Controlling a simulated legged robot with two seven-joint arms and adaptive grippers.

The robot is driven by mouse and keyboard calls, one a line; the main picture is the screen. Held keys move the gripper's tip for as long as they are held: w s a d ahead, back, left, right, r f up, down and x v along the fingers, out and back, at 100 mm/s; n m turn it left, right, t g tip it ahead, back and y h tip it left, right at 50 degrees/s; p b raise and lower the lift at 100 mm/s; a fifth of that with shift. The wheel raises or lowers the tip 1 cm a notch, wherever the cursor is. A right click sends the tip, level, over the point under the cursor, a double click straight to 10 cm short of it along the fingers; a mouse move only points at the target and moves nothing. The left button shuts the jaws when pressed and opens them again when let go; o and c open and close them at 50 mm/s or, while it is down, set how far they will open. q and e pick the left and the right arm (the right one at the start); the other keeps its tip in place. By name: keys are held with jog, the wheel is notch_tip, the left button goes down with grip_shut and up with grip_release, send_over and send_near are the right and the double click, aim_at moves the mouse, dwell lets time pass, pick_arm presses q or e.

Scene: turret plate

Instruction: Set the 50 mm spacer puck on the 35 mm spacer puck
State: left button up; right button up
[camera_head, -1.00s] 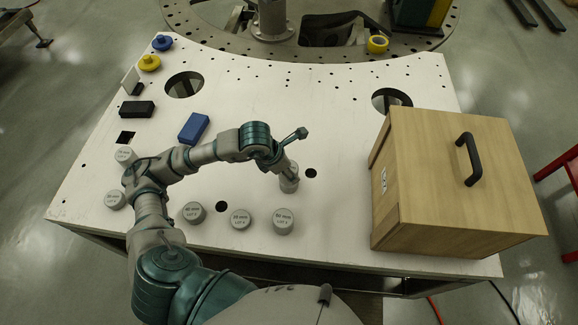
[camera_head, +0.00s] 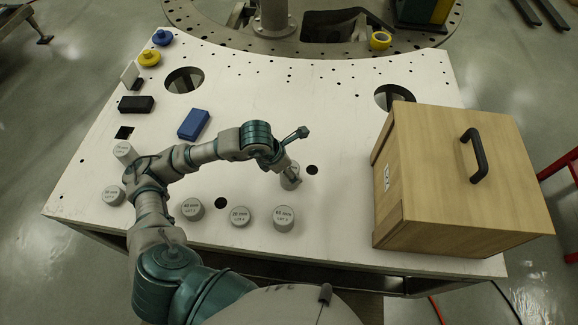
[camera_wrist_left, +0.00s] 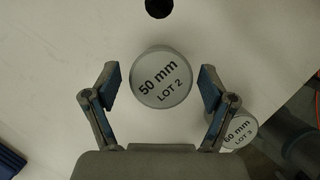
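The grey 50 mm spacer puck (camera_wrist_left: 162,79) is seen from above in the left wrist view, label upward. My left gripper (camera_wrist_left: 158,82) is open, with one finger on each side of the puck and a gap at both. In the head view the gripper (camera_head: 290,168) is over a grey puck (camera_head: 291,182), partly covering it. In the wrist view the 50 mm top looks larger than the nearby 60 mm puck (camera_wrist_left: 238,132). What is directly under the 50 mm puck is hidden. I cannot read a 35 mm label anywhere. My right gripper is out of view.
Near the plate's front edge stand pucks marked 40 mm (camera_head: 191,209), 25 mm (camera_head: 240,216) and 60 mm (camera_head: 284,219). Two more pucks (camera_head: 123,152) (camera_head: 113,196) are at left. A blue block (camera_head: 194,124) lies behind my arm. A wooden box (camera_head: 450,185) fills the right.

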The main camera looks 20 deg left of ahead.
pick_arm(q)
jog(key=v, duration=1.2)
dwell(0.6)
